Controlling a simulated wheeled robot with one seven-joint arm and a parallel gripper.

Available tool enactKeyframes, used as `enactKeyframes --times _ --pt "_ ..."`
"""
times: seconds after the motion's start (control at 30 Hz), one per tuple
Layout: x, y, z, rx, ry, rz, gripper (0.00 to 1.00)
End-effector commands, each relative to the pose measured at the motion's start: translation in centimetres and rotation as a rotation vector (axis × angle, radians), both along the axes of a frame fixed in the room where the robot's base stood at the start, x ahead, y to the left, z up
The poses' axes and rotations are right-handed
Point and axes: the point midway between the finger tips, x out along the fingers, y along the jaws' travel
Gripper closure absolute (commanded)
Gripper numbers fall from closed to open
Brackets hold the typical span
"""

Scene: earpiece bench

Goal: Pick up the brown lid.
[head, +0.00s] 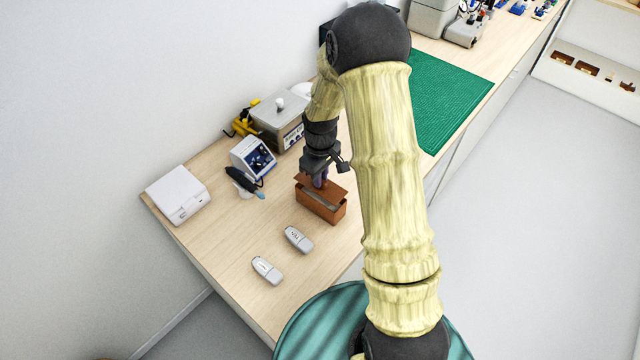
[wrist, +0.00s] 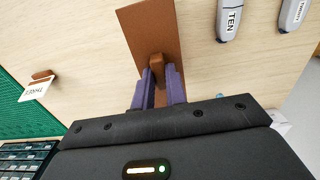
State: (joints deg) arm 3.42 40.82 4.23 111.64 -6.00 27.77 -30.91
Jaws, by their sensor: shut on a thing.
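The brown lid (wrist: 148,28) is a flat rectangular panel with a small knob (wrist: 157,66) in the wrist view. My gripper (wrist: 158,88) has its purple fingers shut on that knob. In the head view, my gripper (head: 320,183) points down over the brown box (head: 321,206) on the bench. The lid (head: 337,192) shows there just above the box, partly hidden by my fingers. Part of the box's inside shows below it, so the lid appears raised off the box. The box is hidden in the wrist view.
Two grey earpiece cases lie front-left of the box (head: 298,239) (head: 266,270); one reads TEN (wrist: 229,18). A blue-screened device (head: 254,157), a white box (head: 178,195) and a grey lidded unit (head: 278,118) stand behind. A green mat (head: 450,90) lies right.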

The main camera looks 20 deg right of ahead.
Motion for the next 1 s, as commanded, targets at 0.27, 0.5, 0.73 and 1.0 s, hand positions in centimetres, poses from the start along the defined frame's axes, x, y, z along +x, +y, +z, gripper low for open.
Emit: enactKeyframes --times 0.27,0.5,0.73,1.0 --pt "0.1 -0.2 4.9 0.0 -0.006 -0.003 1.0" --pt "0.0 -0.1 6.7 0.001 -0.001 -0.003 1.0" --pt "0.0 -0.1 6.8 0.0 0.0 -0.003 1.0" --pt "0.0 0.1 6.7 0.0 0.0 0.001 1.0"
